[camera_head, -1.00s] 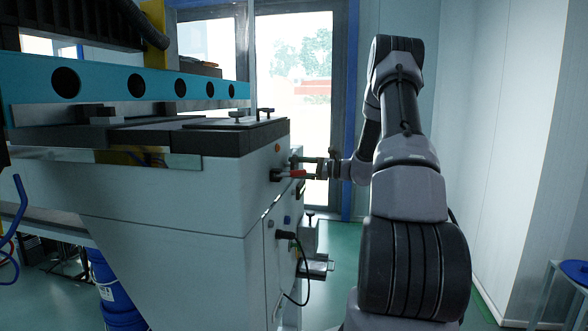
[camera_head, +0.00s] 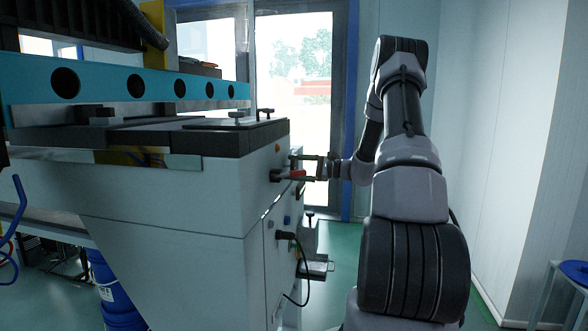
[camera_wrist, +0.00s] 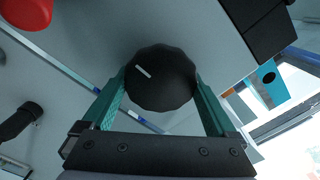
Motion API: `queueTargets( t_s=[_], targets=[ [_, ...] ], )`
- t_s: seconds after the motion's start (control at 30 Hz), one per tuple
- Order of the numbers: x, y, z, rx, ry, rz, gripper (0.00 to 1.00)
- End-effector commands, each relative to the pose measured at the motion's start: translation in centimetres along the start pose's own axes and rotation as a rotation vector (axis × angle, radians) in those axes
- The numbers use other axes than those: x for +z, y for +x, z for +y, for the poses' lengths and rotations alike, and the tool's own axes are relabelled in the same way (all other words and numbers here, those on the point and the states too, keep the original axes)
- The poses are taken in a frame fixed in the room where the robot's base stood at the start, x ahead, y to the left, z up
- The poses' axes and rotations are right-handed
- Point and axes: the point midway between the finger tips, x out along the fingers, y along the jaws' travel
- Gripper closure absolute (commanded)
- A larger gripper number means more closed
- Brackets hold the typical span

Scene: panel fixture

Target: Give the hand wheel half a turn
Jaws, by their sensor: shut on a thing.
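The hand wheel (camera_wrist: 160,80) is a dark, round, faceted knob with a short white mark on its upper left face in the wrist view. My gripper (camera_wrist: 160,84) has its two green fingers on either side of the wheel, shut on its rim. In the head view my gripper (camera_head: 298,167) reaches from the right to the right-hand end of the pale machine cabinet (camera_head: 180,205). The wheel cannot be made out clearly there, at that size and behind the fingers.
A black cable (camera_head: 300,265) hangs below. A glass door (camera_head: 300,75) stands behind, and floor is clear right of the cabinet.

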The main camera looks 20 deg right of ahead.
Motion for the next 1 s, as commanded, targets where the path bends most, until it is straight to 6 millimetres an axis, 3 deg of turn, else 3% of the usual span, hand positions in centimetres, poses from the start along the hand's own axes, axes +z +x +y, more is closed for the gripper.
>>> queueTargets(
  t_s=[0.03,0.07,0.43,0.8,1.0],
  targets=[
    [-0.2,-0.1,0.2,0.003,0.002,0.005,0.63],
    [-0.2,-0.1,0.2,0.003,0.002,0.005,0.0],
    [-0.1,-1.1,0.0,-0.001,0.002,0.003,0.0],
    [-0.1,-8.1,0.1,-0.001,0.002,0.005,0.0],
    [-0.1,-10.5,0.1,0.001,0.002,0.004,0.0]
  ],
)
